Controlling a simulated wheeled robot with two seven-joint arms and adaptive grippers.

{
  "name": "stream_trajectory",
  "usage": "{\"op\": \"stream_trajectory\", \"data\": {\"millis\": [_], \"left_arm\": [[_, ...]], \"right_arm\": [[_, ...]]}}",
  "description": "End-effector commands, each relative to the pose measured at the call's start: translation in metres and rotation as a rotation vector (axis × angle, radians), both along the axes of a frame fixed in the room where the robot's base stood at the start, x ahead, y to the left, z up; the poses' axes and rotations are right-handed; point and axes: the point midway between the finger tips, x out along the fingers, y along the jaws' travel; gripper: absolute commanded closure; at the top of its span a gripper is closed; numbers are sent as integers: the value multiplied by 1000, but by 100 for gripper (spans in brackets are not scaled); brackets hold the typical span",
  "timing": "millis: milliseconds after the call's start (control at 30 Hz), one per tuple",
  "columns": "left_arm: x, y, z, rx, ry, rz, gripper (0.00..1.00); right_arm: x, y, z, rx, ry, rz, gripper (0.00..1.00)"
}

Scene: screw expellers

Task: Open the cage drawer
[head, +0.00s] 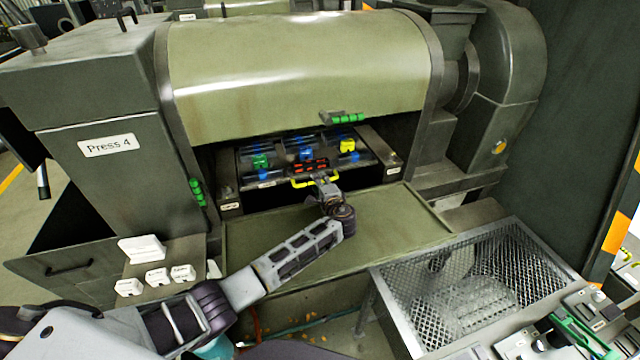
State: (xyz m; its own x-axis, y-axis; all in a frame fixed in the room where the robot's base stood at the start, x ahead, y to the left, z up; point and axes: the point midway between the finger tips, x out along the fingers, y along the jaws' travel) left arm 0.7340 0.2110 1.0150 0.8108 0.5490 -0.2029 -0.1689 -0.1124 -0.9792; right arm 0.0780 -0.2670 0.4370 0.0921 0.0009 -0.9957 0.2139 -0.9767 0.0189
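The cage drawer (272,177) is a dark, divided tray in the opening under the press's curved green cover. It holds green, blue, red and yellow parts. A yellow handle (301,183) is at its front edge. How far the drawer is out is hard to tell. My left gripper (321,179) is at the right part of the handle, its arm reaching in from the lower left over the flat green panel. The fingertips are small and overlap the handle, so whether they grip it is unclear. My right gripper is not in view.
The press body, labelled "Press 4" (108,145), stands at the left. The flat green panel (400,222) lies in front of the opening. A metal mesh basket (525,262) stands at the lower right, and white labelled blocks (142,248) sit at the lower left.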

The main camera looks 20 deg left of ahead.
Motion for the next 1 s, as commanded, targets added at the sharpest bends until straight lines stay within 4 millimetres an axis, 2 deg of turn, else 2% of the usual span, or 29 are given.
{"op": "stream_trajectory", "data": {"millis": [233, 500, 1000], "left_arm": [[0, 0, 0, 0, 0, 0, 67], [0, 0, -1, 1, 1, 0, 100], [1, 0, -2, 0, 2, 0, 100]], "right_arm": [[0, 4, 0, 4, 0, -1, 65], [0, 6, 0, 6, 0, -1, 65], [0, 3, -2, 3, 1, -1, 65]]}}
